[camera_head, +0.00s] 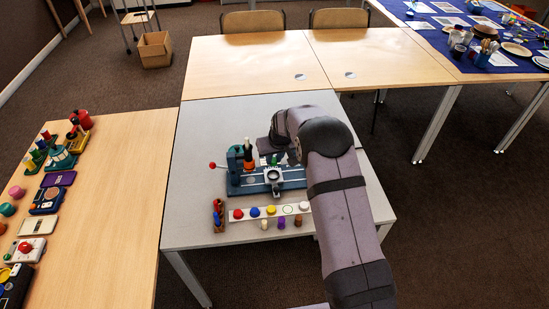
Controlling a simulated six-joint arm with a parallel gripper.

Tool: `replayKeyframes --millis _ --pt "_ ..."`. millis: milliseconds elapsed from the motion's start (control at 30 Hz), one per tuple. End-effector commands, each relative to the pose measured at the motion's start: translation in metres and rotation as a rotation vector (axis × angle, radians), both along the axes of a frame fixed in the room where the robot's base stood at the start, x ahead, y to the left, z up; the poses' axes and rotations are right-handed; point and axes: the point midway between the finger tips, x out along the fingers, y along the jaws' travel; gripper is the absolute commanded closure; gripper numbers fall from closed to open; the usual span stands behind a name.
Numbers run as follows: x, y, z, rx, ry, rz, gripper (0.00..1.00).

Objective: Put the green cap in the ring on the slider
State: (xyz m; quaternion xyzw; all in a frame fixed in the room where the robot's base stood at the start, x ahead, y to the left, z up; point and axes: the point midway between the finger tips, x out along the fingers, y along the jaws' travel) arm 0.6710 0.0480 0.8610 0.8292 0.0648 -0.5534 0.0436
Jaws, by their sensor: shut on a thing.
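My gripper (275,157) is above the back of the blue fixture, partly hidden by my own wrist and arm. It is shut on a small green piece (273,160), which appears to be the green cap; little of it shows. The slider (272,188) is part of the blue fixture on the grey table. A pale ring (272,175) with a dark middle stands on it. The ring is nearer the camera than the gripper, and the green piece looks apart from it.
A dark bottle-like post with an orange band (248,160) stands left of the ring. The grey table's left side (190,200) is clear.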

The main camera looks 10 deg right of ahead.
Motion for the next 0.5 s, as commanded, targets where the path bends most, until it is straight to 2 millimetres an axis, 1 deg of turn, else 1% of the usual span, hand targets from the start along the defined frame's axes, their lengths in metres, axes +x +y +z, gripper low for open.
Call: replayKeyframes --millis 267,500 --pt "-0.001 0.0 -0.015 0.0 0.002 0.0 1.0" --pt "0.0 0.0 -0.034 0.0 0.001 0.0 1.0"
